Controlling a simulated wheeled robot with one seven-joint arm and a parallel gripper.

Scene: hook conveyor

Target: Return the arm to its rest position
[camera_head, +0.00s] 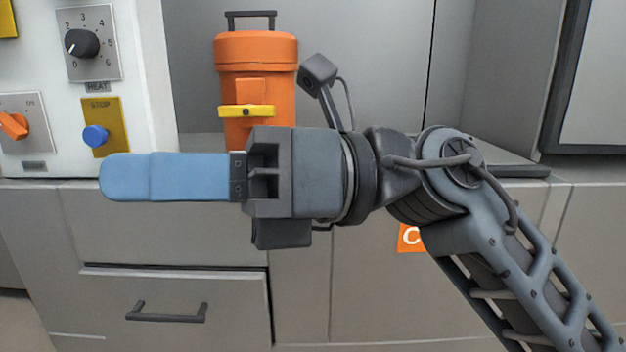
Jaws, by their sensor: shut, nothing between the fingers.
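My gripper (112,177) is level in front of the grey cabinet and points left. Its blue fingers look shut, with nothing between them. My arm (500,250) comes in from the lower right and bends at the joint right of the middle. The gripper body hides the lower part of an orange canister (262,60) behind it.
The orange canister with a yellow latch stands on the counter. A white control panel (140,60) with a dial, a blue STOP button and an orange switch is at the left. A drawer (170,285) with a dark handle is below the gripper. Free space lies in front.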

